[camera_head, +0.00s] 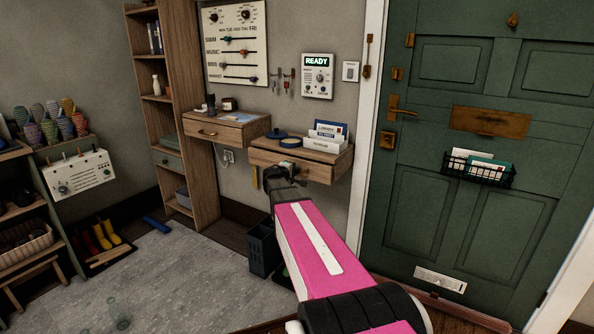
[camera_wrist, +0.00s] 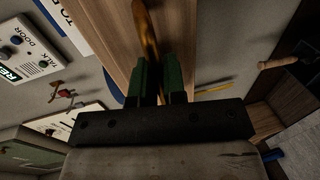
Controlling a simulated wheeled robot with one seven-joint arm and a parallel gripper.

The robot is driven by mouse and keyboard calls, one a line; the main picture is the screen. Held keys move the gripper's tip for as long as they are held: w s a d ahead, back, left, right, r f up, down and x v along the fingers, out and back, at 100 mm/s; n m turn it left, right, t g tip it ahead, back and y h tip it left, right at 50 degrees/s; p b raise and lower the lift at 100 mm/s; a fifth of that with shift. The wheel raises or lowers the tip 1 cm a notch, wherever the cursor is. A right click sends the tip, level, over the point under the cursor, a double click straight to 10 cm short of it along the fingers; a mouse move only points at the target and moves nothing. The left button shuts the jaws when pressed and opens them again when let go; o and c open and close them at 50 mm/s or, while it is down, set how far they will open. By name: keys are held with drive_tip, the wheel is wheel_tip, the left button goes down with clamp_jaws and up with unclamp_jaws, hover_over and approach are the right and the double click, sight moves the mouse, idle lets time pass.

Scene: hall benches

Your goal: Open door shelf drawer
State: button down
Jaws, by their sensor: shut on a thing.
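The door shelf (camera_head: 330,158) is a wooden wall shelf left of the green door, with a drawer front (camera_head: 318,172) below its top. My gripper (camera_head: 284,168) is at the drawer front and hides part of it, including most of the handle, in the head view. In the wrist view my gripper's green fingers (camera_wrist: 160,78) are shut on the brass-coloured handle (camera_wrist: 146,30), against the wooden front (camera_wrist: 190,40). I see no clear gap around the drawer; whether it is slightly out I cannot tell.
Letters (camera_head: 325,140) and a blue dish (camera_head: 276,133) stand on the shelf. A second drawer shelf (camera_head: 245,128) hangs to its left. The green door (camera_head: 440,125) with a wire basket (camera_head: 478,172) is at right. A dark bin (camera_head: 262,250) stands below.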

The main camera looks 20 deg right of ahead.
drive_tip(key=f+v, duration=0.2)
drive_tip(key=v, duration=1.1)
drive_tip(key=shift+s+a+f, duration=0.25)
drive_tip(key=shift+a+f, duration=0.1)
drive_tip(key=shift+f, duration=0.05)
drive_tip(key=c, duration=1.2)
unclamp_jaws()
drive_tip(key=v, duration=1)
drive_tip(key=shift+s+a, duration=0.2)
drive_tip(key=shift+a, duration=0.1)
